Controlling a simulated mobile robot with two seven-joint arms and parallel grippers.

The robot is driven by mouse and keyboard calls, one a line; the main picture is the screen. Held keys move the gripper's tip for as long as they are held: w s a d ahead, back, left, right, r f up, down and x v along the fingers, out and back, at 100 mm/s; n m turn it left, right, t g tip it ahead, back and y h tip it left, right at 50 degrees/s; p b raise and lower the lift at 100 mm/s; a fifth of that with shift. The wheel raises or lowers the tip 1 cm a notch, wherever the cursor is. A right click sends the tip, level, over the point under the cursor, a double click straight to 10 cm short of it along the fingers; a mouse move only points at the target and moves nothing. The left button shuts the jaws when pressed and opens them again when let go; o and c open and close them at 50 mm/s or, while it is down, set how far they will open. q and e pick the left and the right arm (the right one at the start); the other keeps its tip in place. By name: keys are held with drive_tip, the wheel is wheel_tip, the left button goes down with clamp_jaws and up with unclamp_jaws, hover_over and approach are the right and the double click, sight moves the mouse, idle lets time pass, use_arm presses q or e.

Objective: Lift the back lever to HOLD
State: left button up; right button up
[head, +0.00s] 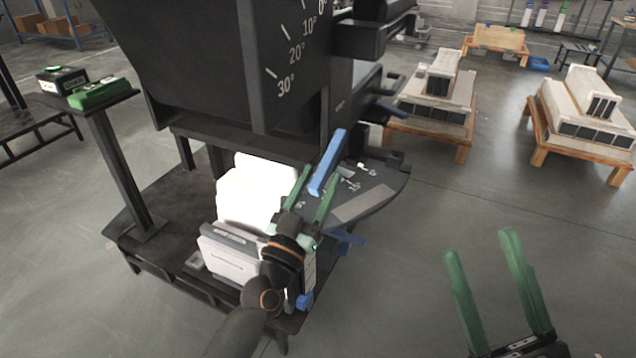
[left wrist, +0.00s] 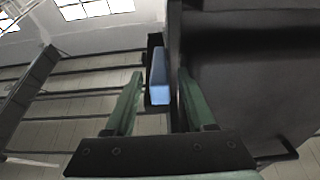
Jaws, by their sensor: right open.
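A blue lever (head: 328,162) rises at a tilt from the dark panel (head: 377,198) under the machine's tilt scale. The panel has small white labels that are too small to read. My left gripper (head: 320,174) has its green fingers apart, with the lever close to their tips. In the left wrist view, the lever's blue handle (left wrist: 159,78) shows between the two fingers (left wrist: 158,72), with gaps on both sides; its depth relative to the tips is unclear. My right gripper (head: 482,243) is open and empty over the floor at lower right.
More blue handles stick out at the right side (head: 392,110) and below the panel (head: 350,240). A black post stand (head: 120,165) holds a green box (head: 98,93) at left. Pallets with white units (head: 440,100) stand behind.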

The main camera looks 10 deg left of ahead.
use_arm(q)
clamp_jaws()
idle(1.3)
